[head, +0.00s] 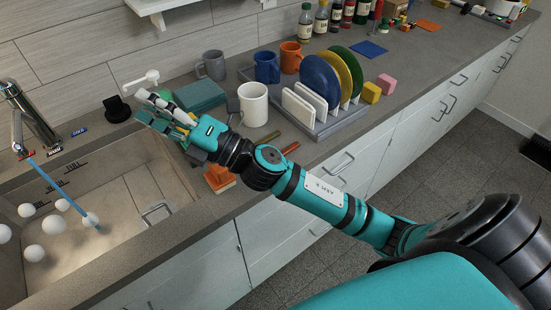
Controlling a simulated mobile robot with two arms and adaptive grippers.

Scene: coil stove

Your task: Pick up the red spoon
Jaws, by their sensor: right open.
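I cannot pick out a red spoon for certain. A short red, handle-like thing (291,148) lies on the counter in front of the dish rack, with a darker brown one beside it; my arm passes close to them, and I cannot tell whether either is a spoon. My right gripper (158,108) is open above the back edge of the sink, well left of the red thing, and I see nothing held in it. My left gripper is not in view.
The dish rack (322,131) holds several plates. A white mug (253,104), grey mug (212,65), blue mug (266,67) and orange mug (291,57) stand nearby. The sink (120,212) at left holds white balls and a blue stick (66,195). Bottles line the back wall.

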